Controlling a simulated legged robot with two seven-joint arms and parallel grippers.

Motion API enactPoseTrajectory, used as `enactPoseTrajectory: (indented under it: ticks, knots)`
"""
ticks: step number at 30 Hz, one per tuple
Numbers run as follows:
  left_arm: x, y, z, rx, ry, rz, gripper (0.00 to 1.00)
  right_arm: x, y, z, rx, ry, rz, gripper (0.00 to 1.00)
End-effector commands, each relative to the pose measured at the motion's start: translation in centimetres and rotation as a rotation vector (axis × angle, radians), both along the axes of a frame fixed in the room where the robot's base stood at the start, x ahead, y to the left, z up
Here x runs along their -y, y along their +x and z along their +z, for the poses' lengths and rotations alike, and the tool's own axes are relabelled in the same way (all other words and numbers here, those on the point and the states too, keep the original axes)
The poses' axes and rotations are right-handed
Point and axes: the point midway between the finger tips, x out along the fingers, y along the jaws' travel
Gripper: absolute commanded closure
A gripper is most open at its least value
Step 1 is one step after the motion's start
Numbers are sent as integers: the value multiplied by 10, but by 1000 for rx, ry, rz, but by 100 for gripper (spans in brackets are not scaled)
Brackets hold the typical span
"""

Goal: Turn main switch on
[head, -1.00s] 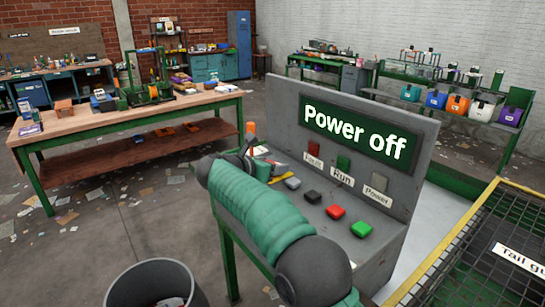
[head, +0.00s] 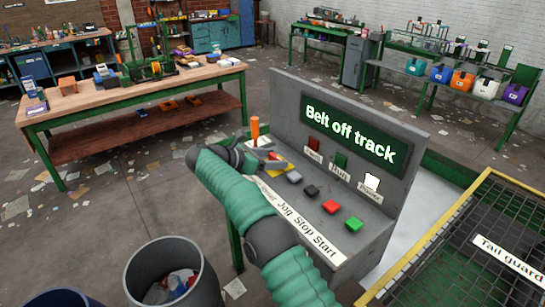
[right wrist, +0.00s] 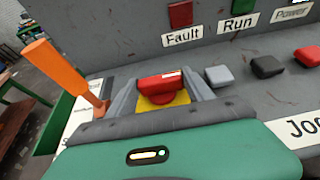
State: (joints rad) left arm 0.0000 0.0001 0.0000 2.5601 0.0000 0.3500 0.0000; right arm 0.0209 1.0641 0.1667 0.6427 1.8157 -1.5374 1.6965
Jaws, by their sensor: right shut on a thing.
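The main switch, a red rotary knob (right wrist: 162,88) on a yellow plate (right wrist: 180,98), sits on the left end of the grey control desk (head: 375,222). My right gripper (right wrist: 165,92) has its two grey fingers on either side of the knob and is shut on it. In the head view the right gripper (head: 262,158) is at the desk's left end, with the knob partly hidden. The display (head: 350,134) reads "Belt off track". The Power lamp (head: 372,181) is lit white; the Fault lamp (head: 313,144) and Run lamp (head: 340,160) look dark. My left gripper is out of view.
An orange handle (right wrist: 50,68) stands left of the knob. Grey, black, red and green buttons (head: 354,223) line the desk to the right. A bin (head: 170,272) stands on the floor in front. The yellow-framed tail guard (head: 480,270) is at the right.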

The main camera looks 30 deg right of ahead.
Motion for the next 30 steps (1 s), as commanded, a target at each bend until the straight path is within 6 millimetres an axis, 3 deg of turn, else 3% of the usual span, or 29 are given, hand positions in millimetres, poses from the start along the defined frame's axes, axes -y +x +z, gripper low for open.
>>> enactPoseTrajectory:
  ticks: [4,5,10,18,22,26,30]
  knots:
    - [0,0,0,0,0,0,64,0,0,-1,0,1,2,80]
    - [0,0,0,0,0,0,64,0,0,-1,0,1,2,39]
    - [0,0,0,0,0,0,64,0,0,0,1,1,2,18]
    - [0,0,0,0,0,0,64,0,0,1,2,0,1,18]
    - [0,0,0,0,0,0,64,-11,0,5,2,1,2,18]
    - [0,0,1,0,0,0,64,-38,-1,16,3,1,4,18]
    - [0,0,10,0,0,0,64,-78,-3,34,3,2,5,18]
